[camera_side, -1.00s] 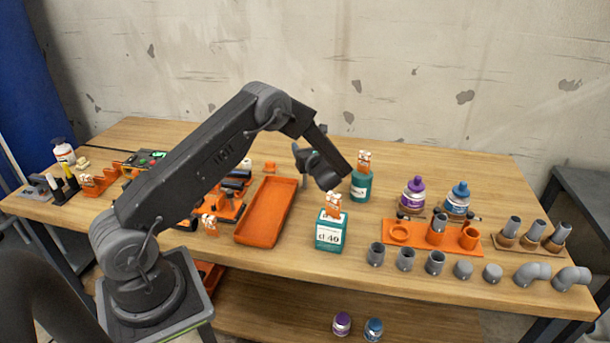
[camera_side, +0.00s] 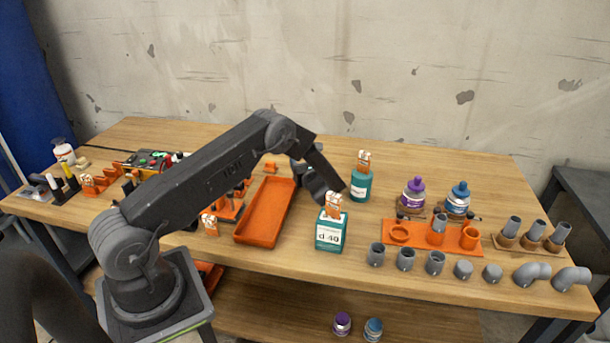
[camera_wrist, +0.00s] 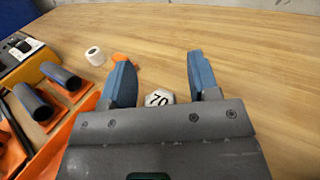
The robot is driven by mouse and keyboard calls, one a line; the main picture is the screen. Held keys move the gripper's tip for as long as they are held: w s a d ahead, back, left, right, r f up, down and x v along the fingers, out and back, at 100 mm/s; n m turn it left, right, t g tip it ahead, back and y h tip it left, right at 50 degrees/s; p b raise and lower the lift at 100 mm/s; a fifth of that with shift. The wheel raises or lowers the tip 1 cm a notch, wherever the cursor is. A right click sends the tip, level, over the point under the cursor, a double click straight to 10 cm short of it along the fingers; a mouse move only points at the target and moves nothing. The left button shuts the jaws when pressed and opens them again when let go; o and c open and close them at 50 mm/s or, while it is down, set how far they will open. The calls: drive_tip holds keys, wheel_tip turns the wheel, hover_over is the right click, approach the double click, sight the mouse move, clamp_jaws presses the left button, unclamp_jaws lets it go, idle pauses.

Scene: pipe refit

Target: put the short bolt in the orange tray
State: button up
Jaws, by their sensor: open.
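The orange tray (camera_side: 246,236) lies empty on the bench, left of my gripper in the side view. My gripper (camera_wrist: 152,76) is open, its two blue fingers apart in the wrist view. A pale hexagonal piece marked 70 (camera_wrist: 159,98) shows between the fingers and looks like a bolt head; its shank is not visible, and I cannot tell whether the fingers touch it. In the side view my gripper is low, right of the tray and behind the teal d 40 box (camera_side: 331,236), and its fingertips are hard to make out.
A teal bottle (camera_side: 361,186) stands right of my gripper. A white roll (camera_wrist: 95,56) and a small orange piece (camera_wrist: 123,60) lie beyond the fingers. Grey fittings (camera_side: 406,260) line the front right. The bench behind is mostly clear.

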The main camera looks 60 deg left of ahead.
drive_tip(key=shift+c, duration=0.4)
clamp_jaws()
drive_tip(key=shift+r, duration=0.1)
